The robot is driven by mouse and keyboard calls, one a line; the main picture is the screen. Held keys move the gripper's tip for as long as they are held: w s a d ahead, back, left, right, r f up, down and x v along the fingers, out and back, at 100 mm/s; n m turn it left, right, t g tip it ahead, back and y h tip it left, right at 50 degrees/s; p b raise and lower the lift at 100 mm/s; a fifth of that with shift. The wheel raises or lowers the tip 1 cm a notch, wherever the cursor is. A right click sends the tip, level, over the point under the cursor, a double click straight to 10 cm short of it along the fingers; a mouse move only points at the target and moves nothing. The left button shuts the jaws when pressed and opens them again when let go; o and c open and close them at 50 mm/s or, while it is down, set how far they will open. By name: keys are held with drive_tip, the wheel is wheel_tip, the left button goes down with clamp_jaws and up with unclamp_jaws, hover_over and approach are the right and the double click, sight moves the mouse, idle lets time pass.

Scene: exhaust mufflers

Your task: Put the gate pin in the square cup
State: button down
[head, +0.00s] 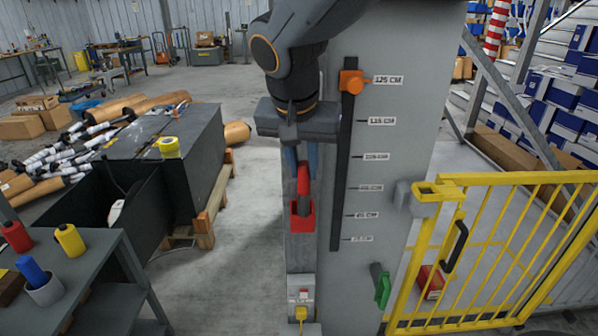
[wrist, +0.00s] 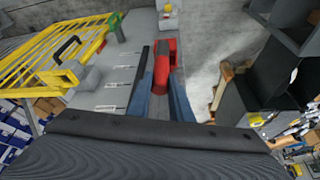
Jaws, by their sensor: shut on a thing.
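My gripper (head: 303,170) points down in front of the grey column, its blue fingers shut on a red-handled pin (head: 303,180), which looks to be the gate pin. The pin hangs upright. It also shows between the fingers in the wrist view (wrist: 161,70). The pin's grey lower end overlaps the cup's mouth in the head view. I cannot tell how deep it sits, as the cup's front wall hides the tip.
The grey column (head: 410,100) with height labels and an orange slider (head: 351,81) stands close at the right. A yellow gate (head: 500,240) is beyond it.

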drive_tip(key=w, duration=0.1)
drive_tip(key=w+f+p, duration=0.1)
drive_tip(key=w, duration=0.1)
drive_tip(key=w+f+p, duration=0.1)
drive_tip(key=w, duration=0.1)
drive_tip(key=shift+w+d+f, duration=0.1)
drive_tip(key=shift+w+f, duration=0.05)
drive_tip(key=shift+w, duration=0.05)
drive_tip(key=f, duration=0.1)
drive_tip(key=f+p, duration=0.1)
drive_tip(key=f, duration=0.2)
drive_tip(key=shift+w+f+p, duration=0.25)
drive_tip(key=shift+f+p, duration=0.1)
drive_tip(key=shift+f, duration=0.2)
drive_tip(key=c, duration=1.6)
unclamp_jaws()
drive_tip(key=shift+r, duration=0.1)
